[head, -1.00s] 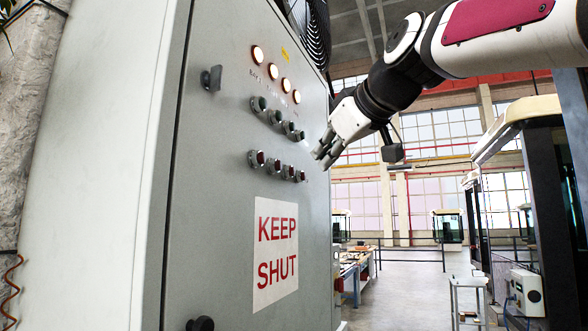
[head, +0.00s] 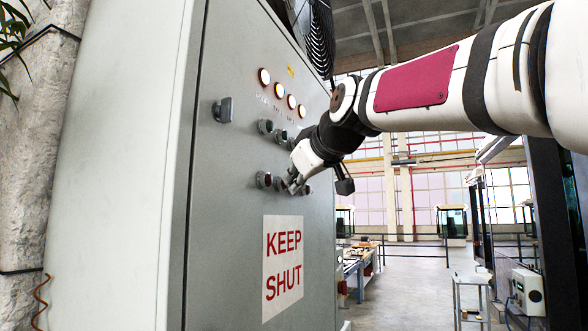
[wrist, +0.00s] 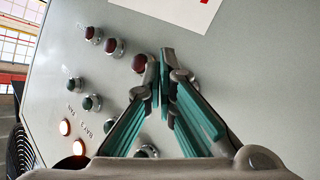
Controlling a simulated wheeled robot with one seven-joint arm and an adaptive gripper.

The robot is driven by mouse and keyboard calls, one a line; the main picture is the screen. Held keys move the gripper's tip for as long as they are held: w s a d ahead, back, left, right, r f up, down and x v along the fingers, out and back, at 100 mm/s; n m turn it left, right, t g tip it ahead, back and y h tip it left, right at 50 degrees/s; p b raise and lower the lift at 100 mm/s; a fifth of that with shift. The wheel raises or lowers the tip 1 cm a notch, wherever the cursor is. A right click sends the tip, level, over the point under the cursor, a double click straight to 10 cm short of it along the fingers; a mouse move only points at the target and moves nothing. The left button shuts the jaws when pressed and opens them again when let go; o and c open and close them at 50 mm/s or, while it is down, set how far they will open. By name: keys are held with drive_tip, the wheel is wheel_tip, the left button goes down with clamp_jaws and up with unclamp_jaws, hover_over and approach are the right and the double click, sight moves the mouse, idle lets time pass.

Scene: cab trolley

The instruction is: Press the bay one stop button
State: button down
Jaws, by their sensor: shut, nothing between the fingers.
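The grey cabinet has a lower row of red buttons in metal collars. The leftmost in the head view, in the bay one column, is the bay one stop button (head: 264,179); it shows clear of my gripper there. My gripper (head: 292,187) is shut and empty, its tips just right of that button in the picture, overlapping the neighbouring red buttons. In the wrist view the shut fingers (wrist: 158,76) point at the panel, and three red buttons show beside them, the nearest (wrist: 139,62) by the tips. The bay one button seems hidden behind the fingers there. I cannot tell whether the tips touch anything.
Green buttons (head: 265,127) and lit lamps (head: 264,77) sit in rows above. A dark handle (head: 222,110) sticks out at left. A KEEP SHUT sign (head: 283,265) is below. The floor right of the cabinet has a small stand (head: 472,295).

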drive_tip(key=shift+w+a+p, duration=0.25)
drive_tip(key=shift+a+p, duration=0.05)
drive_tip(key=shift+a, duration=0.35)
drive_tip(key=shift+a, duration=0.15)
idle(1.0)
drive_tip(key=shift+w+a, duration=0.15)
drive_tip(key=shift+a, duration=0.15)
drive_tip(key=shift+w+a+p, duration=0.15)
drive_tip(key=shift+a+p, duration=0.2)
drive_tip(key=shift+p, duration=0.15)
idle(0.6)
drive_tip(key=shift+d, duration=0.1)
drive_tip(key=shift+s+d+b, duration=0.25)
drive_tip(key=shift+d+b, duration=0.4)
drive_tip(key=shift+b, duration=0.05)
